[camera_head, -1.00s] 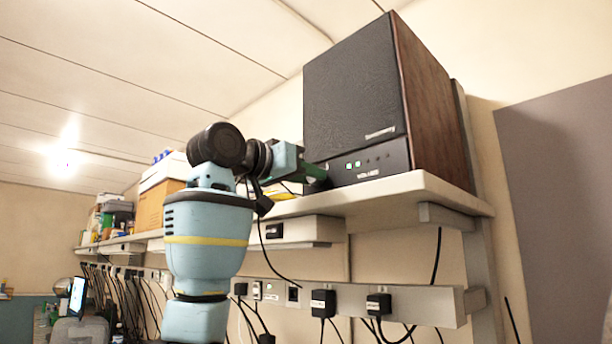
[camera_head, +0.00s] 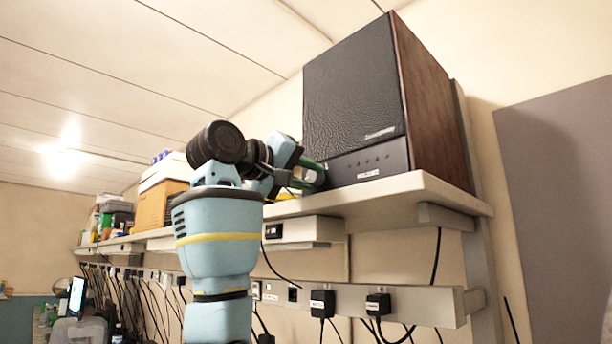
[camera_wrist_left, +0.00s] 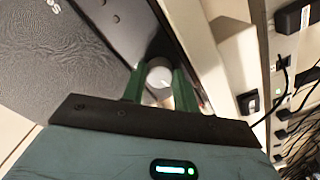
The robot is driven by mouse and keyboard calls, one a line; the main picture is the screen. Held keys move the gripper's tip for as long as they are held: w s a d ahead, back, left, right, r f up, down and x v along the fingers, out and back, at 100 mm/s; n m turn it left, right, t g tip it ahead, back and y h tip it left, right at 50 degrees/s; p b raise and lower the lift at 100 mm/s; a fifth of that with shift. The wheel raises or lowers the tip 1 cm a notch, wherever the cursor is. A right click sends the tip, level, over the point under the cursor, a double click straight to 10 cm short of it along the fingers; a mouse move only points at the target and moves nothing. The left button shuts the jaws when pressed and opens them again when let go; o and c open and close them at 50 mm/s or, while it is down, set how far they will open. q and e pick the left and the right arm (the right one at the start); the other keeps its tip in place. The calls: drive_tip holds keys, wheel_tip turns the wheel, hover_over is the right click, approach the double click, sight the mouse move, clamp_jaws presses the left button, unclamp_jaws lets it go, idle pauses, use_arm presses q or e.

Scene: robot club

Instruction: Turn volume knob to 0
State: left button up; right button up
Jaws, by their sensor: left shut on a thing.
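The speaker (camera_head: 355,95) stands on a shelf, with a dark control panel (camera_head: 369,161) below its textured front. The volume knob (camera_wrist_left: 159,75) is a small round light-grey knob on this panel, seen in the left wrist view. My left gripper (camera_wrist_left: 160,84) has its two green fingers on either side of the knob and is shut on it. In the head view my left gripper (camera_head: 312,174) is at the panel's left end and hides the knob. The small indicator dots on the panel look unlit. My right gripper is not in view.
The shelf (camera_head: 400,193) runs under the speaker, with boxes (camera_head: 158,200) farther left. Below it are a power strip (camera_head: 345,301) with plugs and hanging cables. A grey panel (camera_head: 560,210) stands at the right.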

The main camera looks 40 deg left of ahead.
use_arm(q)
drive_tip(key=shift+n, duration=0.5)
drive_tip(key=o, duration=1)
drive_tip(key=shift+c, duration=0.2)
drive_tip(key=s, duration=0.8)
drive_tip(key=shift+a, duration=0.35)
drive_tip(key=shift+w, duration=0.1)
